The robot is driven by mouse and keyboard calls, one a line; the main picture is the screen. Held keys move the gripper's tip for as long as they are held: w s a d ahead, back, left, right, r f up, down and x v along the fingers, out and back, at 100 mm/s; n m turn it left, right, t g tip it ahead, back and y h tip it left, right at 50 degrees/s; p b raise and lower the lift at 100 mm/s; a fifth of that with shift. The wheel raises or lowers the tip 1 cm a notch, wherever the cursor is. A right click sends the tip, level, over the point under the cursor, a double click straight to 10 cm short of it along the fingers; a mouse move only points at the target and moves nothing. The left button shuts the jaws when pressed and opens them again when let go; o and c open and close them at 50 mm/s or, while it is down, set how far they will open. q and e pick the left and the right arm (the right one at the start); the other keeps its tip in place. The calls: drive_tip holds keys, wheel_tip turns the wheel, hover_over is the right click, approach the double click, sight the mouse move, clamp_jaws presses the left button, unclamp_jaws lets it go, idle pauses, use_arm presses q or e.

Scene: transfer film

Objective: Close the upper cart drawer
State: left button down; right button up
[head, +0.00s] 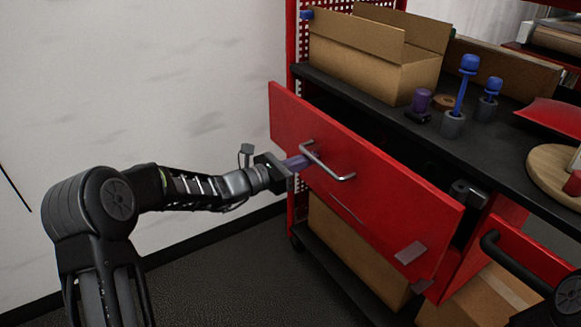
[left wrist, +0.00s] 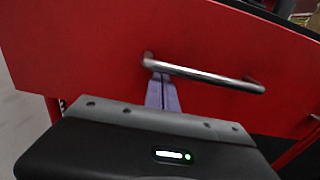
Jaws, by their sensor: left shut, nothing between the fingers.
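The upper cart drawer (head: 375,200) has a red front and stands pulled out from the cart, with a dark gap behind its front. Its silver bar handle (head: 328,166) runs across the upper part of the front. My left gripper (head: 309,159) is shut and empty, its purple fingertips at the left end of the handle. In the left wrist view the fingers (left wrist: 162,85) point at the red front just below the handle (left wrist: 205,75). I cannot tell whether they touch the front. My right gripper is not clearly seen.
On the black cart top (head: 350,85) stand an open cardboard box (head: 375,60) and several blue and grey items. Cardboard boxes (head: 350,250) sit on the lower shelf. A black handle (head: 515,262) is at the right. A white wall (head: 130,80) is at the left.

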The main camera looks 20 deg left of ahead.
use_arm(q)
drive_tip(key=x, duration=1.1)
drive_tip(key=shift+w+d, duration=0.2)
drive_tip(key=shift+w, duration=0.05)
drive_tip(key=shift+r, duration=0.15)
drive_tip(key=shift+w+r, duration=0.1)
drive_tip(key=shift+r, duration=0.1)
use_arm(e)
drive_tip(key=shift+s, duration=0.1)
